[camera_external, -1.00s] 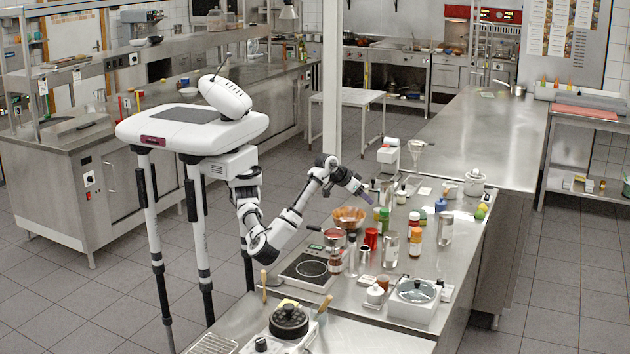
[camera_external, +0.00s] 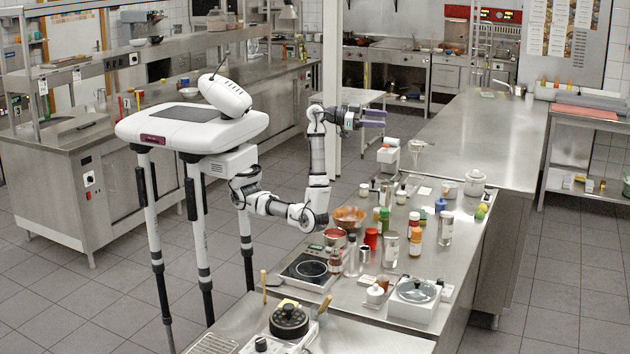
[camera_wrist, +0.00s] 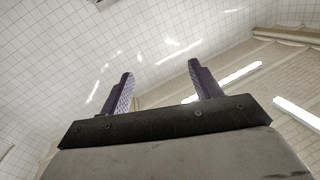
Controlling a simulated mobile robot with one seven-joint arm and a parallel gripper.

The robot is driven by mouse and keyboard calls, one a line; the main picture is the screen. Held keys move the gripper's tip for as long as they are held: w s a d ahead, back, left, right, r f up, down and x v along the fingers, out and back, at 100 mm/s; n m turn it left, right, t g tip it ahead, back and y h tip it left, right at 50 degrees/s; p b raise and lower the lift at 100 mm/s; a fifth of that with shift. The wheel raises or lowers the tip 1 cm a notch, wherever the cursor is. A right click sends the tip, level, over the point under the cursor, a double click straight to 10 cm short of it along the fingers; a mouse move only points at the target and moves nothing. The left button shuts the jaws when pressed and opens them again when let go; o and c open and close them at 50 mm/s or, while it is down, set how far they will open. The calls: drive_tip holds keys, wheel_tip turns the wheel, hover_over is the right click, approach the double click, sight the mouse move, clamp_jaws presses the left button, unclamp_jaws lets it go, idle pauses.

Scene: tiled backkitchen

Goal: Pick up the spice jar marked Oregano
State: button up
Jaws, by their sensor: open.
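My gripper (camera_external: 378,118) is raised high above the far left part of the counter, its purple fingers pointing right. In the wrist view my gripper (camera_wrist: 160,72) is open, with nothing between its fingers. Jars and bottles stand on the steel counter (camera_external: 465,225), well below it. No label is readable, so I cannot tell which one is marked Oregano. The wrist view shows no jar.
A white post (camera_external: 331,60) stands behind my gripper. The wrist camera faces tiled wall (camera_wrist: 60,50) and ceiling lights (camera_wrist: 297,113).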

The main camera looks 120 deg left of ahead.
drive_tip(key=w+d+r+m+h, duration=0.3)
drive_tip(key=d+m+h, duration=0.2)
drive_tip(key=d+m, duration=0.55)
drive_tip(key=m+g+p, duration=0.1)
drive_tip(key=m+g, duration=0.6)
drive_tip(key=g, duration=1)
approach(384, 218)
wheel_tip(384, 218, up, 3)
drive_tip(key=a, duration=0.2)
wheel_tip(384, 218, down, 8)
drive_tip(key=shift+a+f, duration=0.1)
drive_tip(key=shift+a, duration=0.05)
drive_tip(key=shift+s+d+f+p, duration=0.2)
drive_tip(key=shift+f+p, duration=0.2)
drive_tip(key=shift+f, duration=1.05)
drive_tip(key=shift+s+d+f+p, duration=0.15)
drive_tip(key=shift+f+p, duration=0.25)
drive_tip(key=shift+f, duration=1.05)
drive_tip(key=shift+w+r, duration=0.1)
drive_tip(key=c, duration=1.2)
